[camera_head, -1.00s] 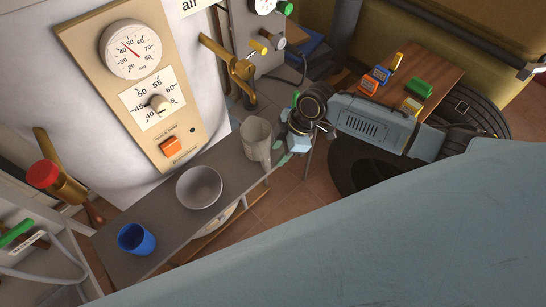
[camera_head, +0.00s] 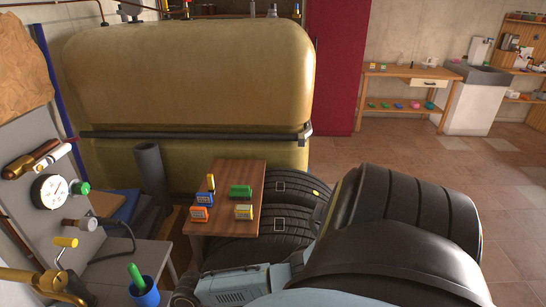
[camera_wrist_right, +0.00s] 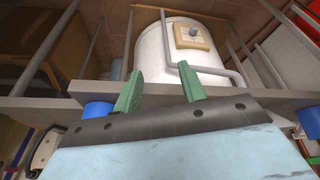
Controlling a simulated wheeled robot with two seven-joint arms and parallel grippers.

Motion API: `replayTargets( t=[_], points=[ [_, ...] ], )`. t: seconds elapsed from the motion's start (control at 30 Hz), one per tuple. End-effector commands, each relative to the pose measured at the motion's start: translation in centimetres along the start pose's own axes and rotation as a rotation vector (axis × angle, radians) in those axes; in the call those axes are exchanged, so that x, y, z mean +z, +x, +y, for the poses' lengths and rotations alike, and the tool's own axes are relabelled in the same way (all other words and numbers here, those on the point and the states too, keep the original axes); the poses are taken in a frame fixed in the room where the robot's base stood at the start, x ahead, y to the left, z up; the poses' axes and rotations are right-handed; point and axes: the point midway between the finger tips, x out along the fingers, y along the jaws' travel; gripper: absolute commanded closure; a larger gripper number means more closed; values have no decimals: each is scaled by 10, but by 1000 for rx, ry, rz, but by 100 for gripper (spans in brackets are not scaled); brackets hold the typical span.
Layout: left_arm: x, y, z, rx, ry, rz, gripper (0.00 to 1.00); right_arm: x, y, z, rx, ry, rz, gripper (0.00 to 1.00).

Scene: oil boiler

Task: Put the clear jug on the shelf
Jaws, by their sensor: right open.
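No clear jug can be made out in the head view or the right wrist view. My right gripper (camera_wrist_right: 160,70) is open, its two green fingers spread with nothing between them. Behind the fingers in the wrist view are a grey shelf board (camera_wrist_right: 262,98) and the white boiler (camera_wrist_right: 185,66). In the head view my right arm comes in along the bottom, and its fingers are not visible. A wooden workbench at the far right has a low shelf (camera_head: 398,108) holding small coloured things. My left gripper is not in view.
A wooden board (camera_head: 238,180) with several coloured boxes lies beside black tyres (camera_head: 290,188). A large tan tank (camera_head: 190,80) stands behind. A blue cup (camera_head: 145,293) with a green item is at lower left. Tiled floor (camera_head: 400,150) is open at right.

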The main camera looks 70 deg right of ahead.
Motion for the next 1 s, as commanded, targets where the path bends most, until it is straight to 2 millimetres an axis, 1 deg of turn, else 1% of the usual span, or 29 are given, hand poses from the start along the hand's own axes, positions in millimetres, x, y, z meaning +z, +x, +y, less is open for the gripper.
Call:
replayTargets(
  t=[0.03, 0.07, 0.1, 0.17, 0.2, 0.27, 0.3, 0.37, 0.4, 0.5, 0.6, 0.7, 1.0],
  points=[
    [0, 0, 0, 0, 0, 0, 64, 44, 31, -19, 25, 105, -40, 59],
    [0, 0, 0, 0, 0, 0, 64, 68, 46, -28, 49, 161, -60, 59],
    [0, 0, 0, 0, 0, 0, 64, 103, 63, -45, 76, 226, -89, 59],
    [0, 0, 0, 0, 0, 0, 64, 152, 81, -76, 107, 306, -131, 59],
    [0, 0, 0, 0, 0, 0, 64, 183, 90, -98, 120, 347, -158, 59],
    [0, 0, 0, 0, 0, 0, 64, 223, 98, -135, 129, 397, -196, 59],
    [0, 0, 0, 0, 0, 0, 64, 246, 100, -159, 130, 424, -216, 59],
    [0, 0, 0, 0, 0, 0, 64, 274, 101, -191, 127, 454, -243, 59],
    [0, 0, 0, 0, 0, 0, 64, 289, 100, -210, 123, 469, -258, 59],
    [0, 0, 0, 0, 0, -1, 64, 314, 97, -245, 113, 495, -280, 59],
    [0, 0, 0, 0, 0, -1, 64, 324, 95, -262, 106, 505, -291, 59],
    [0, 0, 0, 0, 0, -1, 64, 327, 94, -265, 106, 508, -291, 59],
    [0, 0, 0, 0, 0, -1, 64, 326, 94, -264, 106, 506, -292, 59]
  ],
)
